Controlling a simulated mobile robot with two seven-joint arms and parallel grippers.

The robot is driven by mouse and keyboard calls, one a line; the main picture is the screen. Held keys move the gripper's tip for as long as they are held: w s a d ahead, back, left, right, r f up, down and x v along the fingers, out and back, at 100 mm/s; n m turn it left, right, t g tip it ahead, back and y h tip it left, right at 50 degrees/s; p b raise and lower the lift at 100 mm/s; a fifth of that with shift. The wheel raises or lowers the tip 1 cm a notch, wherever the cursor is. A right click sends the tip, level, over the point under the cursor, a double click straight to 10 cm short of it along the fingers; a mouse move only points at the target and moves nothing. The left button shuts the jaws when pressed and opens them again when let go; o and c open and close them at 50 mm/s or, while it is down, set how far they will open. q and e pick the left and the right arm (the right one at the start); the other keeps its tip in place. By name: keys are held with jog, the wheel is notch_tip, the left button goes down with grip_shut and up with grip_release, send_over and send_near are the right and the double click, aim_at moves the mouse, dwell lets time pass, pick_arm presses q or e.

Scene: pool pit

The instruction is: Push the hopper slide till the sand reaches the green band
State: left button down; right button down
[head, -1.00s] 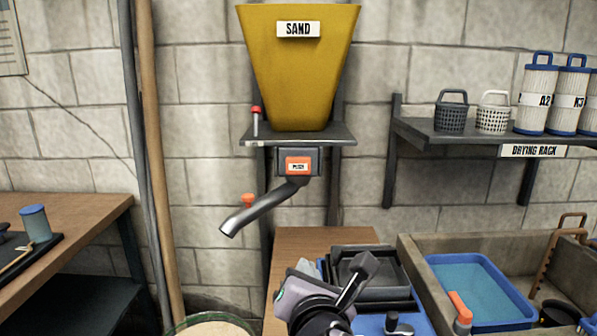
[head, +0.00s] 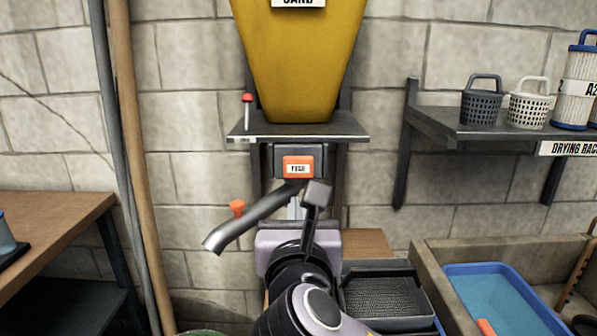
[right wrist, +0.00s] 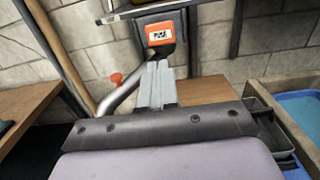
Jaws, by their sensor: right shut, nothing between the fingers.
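The yellow sand hopper (head: 298,60) stands on a dark wall shelf. Below the shelf is the slide, an orange block marked PUSH (head: 298,167) in a dark housing; it also shows in the right wrist view (right wrist: 160,33). A grey spout (head: 245,219) with an orange knob slopes down to the left. My right gripper (right wrist: 158,66) is shut and empty, its fingertips just below and in front of the slide; whether they touch it I cannot tell. In the head view my arm mostly hides it. No green band is in view. My left gripper is not in view.
A rim (head: 190,333) barely shows at the bottom edge below the spout. A drying rack shelf (head: 490,142) holds baskets.

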aim_at(298, 165)
jog(key=w, duration=1.4)
jog(key=shift+p, duration=0.35)
jog(key=shift+w+r+p, duration=0.1)
jog(key=shift+w+p, duration=0.25)
jog(key=shift+w, duration=0.15)
jog(key=w+p, duration=0.1)
jog(key=w, duration=0.2)
jog(key=shift+w, duration=0.55)
jog(key=shift+w+d+r, duration=0.1)
jog(key=shift+d+r, duration=0.05)
jog(key=shift+r, duration=0.05)
jog(key=shift+p, duration=0.3)
